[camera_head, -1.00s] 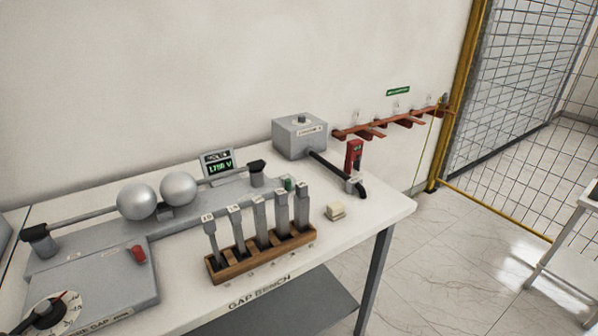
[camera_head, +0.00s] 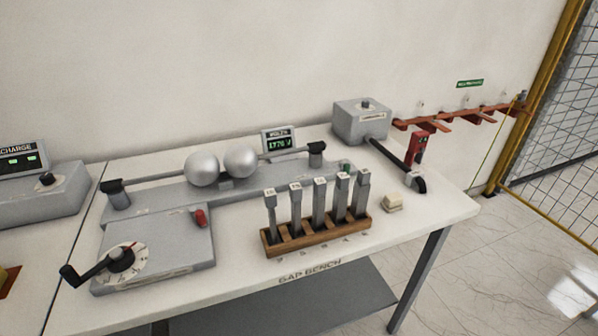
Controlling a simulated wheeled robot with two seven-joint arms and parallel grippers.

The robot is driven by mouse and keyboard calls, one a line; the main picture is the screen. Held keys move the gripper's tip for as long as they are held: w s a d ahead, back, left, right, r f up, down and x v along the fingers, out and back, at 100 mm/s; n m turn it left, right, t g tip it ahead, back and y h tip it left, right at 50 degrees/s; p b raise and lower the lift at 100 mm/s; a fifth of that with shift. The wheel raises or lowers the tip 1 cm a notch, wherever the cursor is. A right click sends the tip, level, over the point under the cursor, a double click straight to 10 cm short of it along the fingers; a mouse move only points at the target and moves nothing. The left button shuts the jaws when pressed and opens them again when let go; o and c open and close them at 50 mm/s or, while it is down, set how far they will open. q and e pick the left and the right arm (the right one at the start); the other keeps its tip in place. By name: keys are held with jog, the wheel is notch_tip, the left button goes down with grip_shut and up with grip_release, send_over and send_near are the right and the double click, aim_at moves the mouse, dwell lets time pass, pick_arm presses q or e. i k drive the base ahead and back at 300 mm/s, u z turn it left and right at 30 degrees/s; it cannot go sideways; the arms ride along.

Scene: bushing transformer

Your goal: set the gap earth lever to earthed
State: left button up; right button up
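The gap bench (camera_head: 455,208) carries two metal spheres, the left one (camera_head: 202,169) and the right one (camera_head: 241,161), on a grey base. A grey box (camera_head: 361,121) stands at the back right of the bench. A dark bar (camera_head: 388,153) slopes from it toward the front right and ends in a black curved piece (camera_head: 418,185). A red upright piece (camera_head: 417,148) stands beside that end. No readable label says which part is the gap earth lever, and its setting cannot be told. Neither of my grippers is in view.
A wooden rack (camera_head: 318,237) of several grey blocks stands at the front. A crank dial (camera_head: 121,260) and red knob (camera_head: 200,218) are at left. A small meter (camera_head: 278,142) is lit behind the spheres. A cream block (camera_head: 392,202) lies right of the rack.

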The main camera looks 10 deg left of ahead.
aim_at(345, 167)
jog(key=u, duration=2.15)
jog(key=k, duration=1)
jog(key=z, duration=0.5)
